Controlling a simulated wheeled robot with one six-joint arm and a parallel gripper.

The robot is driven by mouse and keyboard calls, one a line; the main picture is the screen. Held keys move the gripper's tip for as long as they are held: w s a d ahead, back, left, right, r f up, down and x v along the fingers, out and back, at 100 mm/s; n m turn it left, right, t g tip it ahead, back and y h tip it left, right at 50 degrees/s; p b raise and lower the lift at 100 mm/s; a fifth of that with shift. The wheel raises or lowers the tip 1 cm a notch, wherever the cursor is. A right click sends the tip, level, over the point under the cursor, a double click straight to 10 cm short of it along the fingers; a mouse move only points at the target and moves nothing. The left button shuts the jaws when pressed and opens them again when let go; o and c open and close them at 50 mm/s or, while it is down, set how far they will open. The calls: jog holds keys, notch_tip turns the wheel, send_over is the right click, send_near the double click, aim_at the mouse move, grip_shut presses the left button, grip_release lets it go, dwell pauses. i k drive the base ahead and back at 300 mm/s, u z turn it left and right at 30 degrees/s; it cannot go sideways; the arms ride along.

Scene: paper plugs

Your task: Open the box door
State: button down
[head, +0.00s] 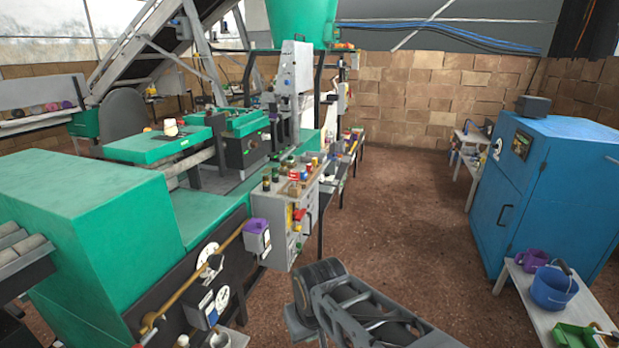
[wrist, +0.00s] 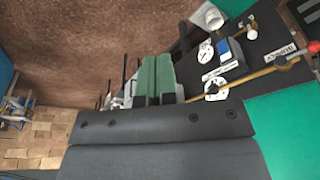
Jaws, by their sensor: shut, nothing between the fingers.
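A large blue box-like cabinet (head: 555,190) stands at the right in the head view. Its left face has a door-like panel (head: 496,200) with a small handle (head: 505,215), and the panel looks shut. A grey control box (head: 280,230) with coloured knobs is on the green machine; I cannot tell which of these is the task's box. My gripper (wrist: 157,70) shows in the wrist view, its fingers together and empty, apart from the cabinet. In the head view my arm is at the bottom middle, and the fingertips cannot be made out.
The green machine (head: 110,205) fills the left, with gauges and a brass-coloured lever (head: 200,275). A low bench (head: 540,305) with a purple pot (head: 532,260) and blue bucket (head: 553,288) stands before the cabinet. The brown floor (head: 410,215) between is clear.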

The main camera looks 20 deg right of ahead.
aim_at(311, 202)
jog(key=z, duration=0.3)
jog(key=i, duration=1.55)
jog(key=z, duration=0.2)
